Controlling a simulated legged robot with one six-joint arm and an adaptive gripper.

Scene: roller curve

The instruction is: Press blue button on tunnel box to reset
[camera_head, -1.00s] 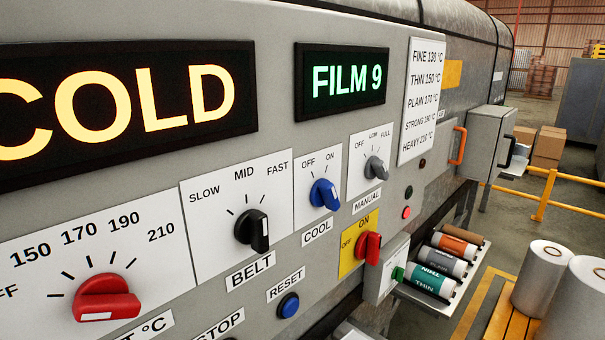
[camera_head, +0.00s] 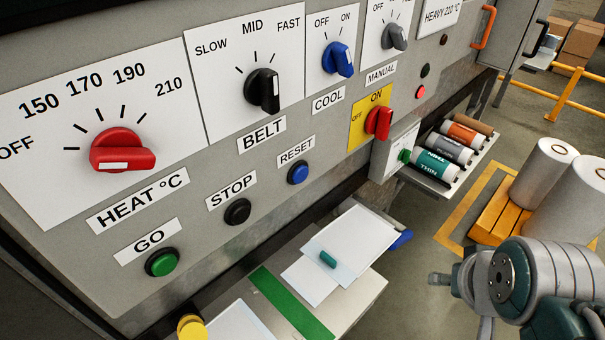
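The blue reset button (camera_head: 297,173) sits on the grey control panel (camera_head: 330,205) of the tunnel box, under a white RESET label (camera_head: 296,151). It is round with a dark collar, and nothing touches it. The black stop button (camera_head: 237,211) and the green go button (camera_head: 162,262) are lower to its left. Part of my arm (camera_head: 540,285) shows at the lower right, apart from the panel. My gripper's fingers cannot be made out.
Red, black, blue and grey knobs line the panel above, with a red switch (camera_head: 378,122) on a yellow plate. Below are white sheets (camera_head: 350,240) and a green strip (camera_head: 290,303). A rack of rolls (camera_head: 452,150), large white rolls (camera_head: 543,172) and yellow rails stand right.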

